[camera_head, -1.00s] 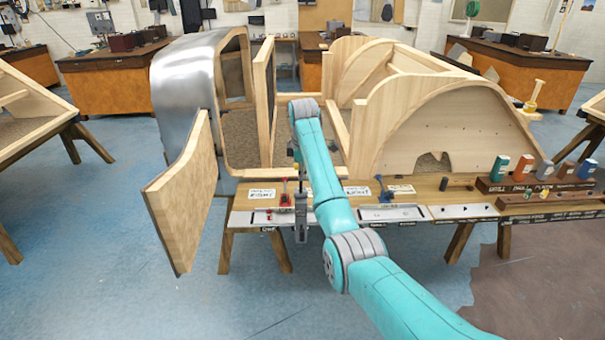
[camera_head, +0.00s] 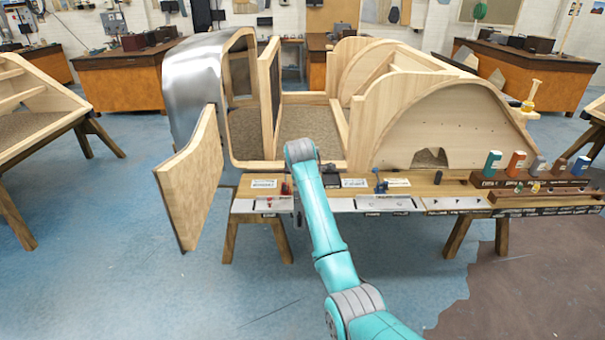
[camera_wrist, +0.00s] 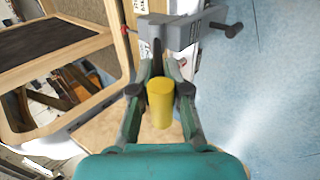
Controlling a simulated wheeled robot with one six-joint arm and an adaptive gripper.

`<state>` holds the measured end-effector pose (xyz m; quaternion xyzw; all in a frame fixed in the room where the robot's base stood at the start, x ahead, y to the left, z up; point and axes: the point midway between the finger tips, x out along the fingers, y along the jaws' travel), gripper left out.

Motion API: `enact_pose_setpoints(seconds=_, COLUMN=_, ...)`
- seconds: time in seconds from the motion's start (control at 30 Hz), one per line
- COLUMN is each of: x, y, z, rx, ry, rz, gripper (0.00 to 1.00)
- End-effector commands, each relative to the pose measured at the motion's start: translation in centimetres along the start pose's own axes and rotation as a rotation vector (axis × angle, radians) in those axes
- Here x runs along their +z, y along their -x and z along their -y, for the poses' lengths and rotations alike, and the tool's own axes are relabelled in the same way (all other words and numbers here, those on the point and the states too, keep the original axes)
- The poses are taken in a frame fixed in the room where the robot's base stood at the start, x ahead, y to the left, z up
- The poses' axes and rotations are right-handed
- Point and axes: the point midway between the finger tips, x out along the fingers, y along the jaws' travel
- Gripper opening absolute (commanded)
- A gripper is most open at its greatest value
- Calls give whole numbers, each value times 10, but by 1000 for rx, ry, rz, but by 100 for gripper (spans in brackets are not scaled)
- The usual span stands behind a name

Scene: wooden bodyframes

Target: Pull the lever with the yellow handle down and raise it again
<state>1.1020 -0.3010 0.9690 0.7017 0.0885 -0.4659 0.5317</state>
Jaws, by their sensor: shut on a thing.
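The yellow handle (camera_wrist: 160,104) is a short cylinder in the middle of the wrist view. My gripper (camera_wrist: 160,88) is shut on it, one finger on each side. A dark, narrow lever stem (camera_wrist: 157,52) shows just beyond the fingers, beside a grey bracket (camera_wrist: 183,34) with a dark knob at its right. In the head view, my arm covers most of the gripper and the yellow handle cannot be made out. The lever's exact tilt is unclear.
A narrow wooden bench (camera_head: 437,190) holds red and blue clamps and several coloured bottles. Wooden bodyframes (camera_head: 440,130) stand behind it, with an open wooden door (camera_head: 190,180) left of my arm. Blue floor (camera_head: 130,270) is clear at the front left.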

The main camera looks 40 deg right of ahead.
Motion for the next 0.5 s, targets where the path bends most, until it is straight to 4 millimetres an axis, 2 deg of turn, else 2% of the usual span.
enact_pose_setpoints(seconds=0.03, x=-1, y=-4, z=12, rx=32, ry=3, rz=0, gripper=0)
enact_pose_setpoints(seconds=0.5, x=-1, y=-22, z=56, rx=449, ry=5, rz=0, gripper=0)
